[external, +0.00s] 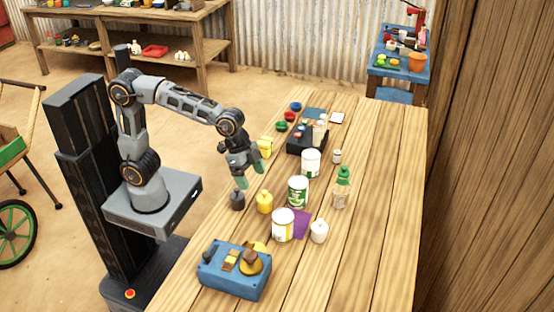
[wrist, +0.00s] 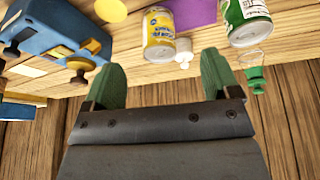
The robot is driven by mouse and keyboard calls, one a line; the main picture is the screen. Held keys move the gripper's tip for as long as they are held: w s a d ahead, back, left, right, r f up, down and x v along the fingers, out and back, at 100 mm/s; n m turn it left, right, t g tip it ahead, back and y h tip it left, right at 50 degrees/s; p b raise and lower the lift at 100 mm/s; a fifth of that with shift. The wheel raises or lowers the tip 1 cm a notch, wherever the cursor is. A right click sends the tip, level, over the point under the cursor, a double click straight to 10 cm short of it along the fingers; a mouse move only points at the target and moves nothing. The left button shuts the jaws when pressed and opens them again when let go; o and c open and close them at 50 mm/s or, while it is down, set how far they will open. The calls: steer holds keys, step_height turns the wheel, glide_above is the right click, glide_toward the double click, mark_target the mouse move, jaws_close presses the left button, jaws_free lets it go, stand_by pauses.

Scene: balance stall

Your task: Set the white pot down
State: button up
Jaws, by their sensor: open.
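The white pot (external: 319,231) stands upright on the wooden table, just right of the purple patch (external: 301,217) and beside the white and yellow tin (external: 283,226). In the wrist view the white pot (wrist: 183,54) shows small beyond the fingers, close to the yellow tin (wrist: 158,35). My gripper (external: 249,178) is open and empty, raised over the table's left edge, above the dark pot (external: 237,200) and yellow pot (external: 265,202). In the wrist view its two green fingers (wrist: 164,75) are spread wide with nothing between them. The white pot is apart from my gripper.
A blue box with brass parts (external: 234,272) stands at the table's near end. A green tin (external: 298,190), a white tin (external: 311,162) and a green-topped bottle (external: 341,188) stand in the middle. A dark tray (external: 306,140) lies farther back. The table's right side is clear.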

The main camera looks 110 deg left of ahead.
steer(key=m+t+h+b, duration=0.1)
steer(key=m, duration=0.1)
glide_toward(320, 225)
steer(key=f, duration=0.1)
steer(key=w+f, duration=0.1)
steer(key=f, duration=0.3)
steer(key=shift+w+f, duration=0.2)
steer(key=shift+w, duration=0.15)
steer(key=shift+x, duration=3)
steer(key=c, duration=1.2)
steer(key=shift+r, duration=0.15)
steer(key=shift+c, duration=0.3)
steer(key=shift+r, duration=0.1)
